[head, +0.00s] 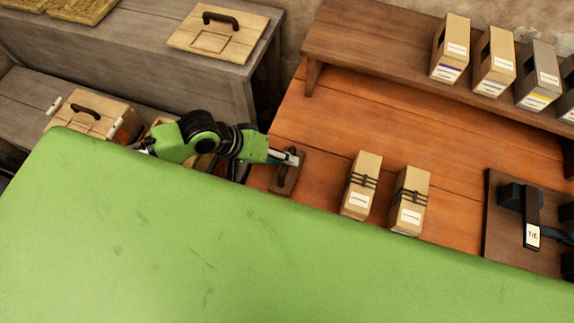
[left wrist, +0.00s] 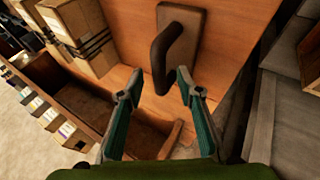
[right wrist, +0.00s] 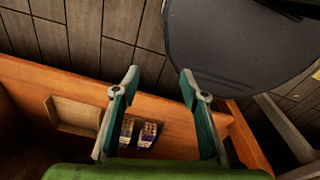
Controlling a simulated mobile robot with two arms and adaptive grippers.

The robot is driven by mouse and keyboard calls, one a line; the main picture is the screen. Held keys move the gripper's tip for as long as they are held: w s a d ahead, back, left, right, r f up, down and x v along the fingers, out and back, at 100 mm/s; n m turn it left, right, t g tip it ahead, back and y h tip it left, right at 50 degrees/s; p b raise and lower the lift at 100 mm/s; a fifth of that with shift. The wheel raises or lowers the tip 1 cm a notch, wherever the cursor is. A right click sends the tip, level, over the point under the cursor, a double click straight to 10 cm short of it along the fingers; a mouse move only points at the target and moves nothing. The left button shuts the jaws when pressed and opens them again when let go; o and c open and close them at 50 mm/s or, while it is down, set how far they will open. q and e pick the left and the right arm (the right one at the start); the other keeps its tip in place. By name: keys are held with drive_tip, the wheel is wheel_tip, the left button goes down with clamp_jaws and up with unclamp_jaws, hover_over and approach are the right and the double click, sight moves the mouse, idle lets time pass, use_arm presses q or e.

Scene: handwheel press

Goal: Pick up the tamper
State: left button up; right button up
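The tamper, a small flat brown wooden block with a dark curved handle, lies on the orange-brown wooden bench; its base (head: 277,185) shows partly behind my left gripper (head: 294,157) in the head view. In the left wrist view its handle (left wrist: 162,58) rises from the base (left wrist: 188,22). My left gripper (left wrist: 159,76) is open, and the handle's near end appears between its fingertips; I cannot tell whether they touch. My right gripper (right wrist: 160,76) is open and empty in the right wrist view, and is out of the head view.
Two strapped cartons (head: 361,187) (head: 409,205) stand right of the tamper. A dark board with a black device labelled TIE (head: 532,232) is farther right. Several cartons stand on the raised shelf (head: 372,50). A grey bench (head: 150,45) holds a lidded wooden piece (head: 218,33).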

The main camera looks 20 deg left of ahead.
use_arm(q)
drive_tip(key=shift+x, duration=1.35)
clamp_jaws()
drive_tip(key=shift+r, duration=0.15)
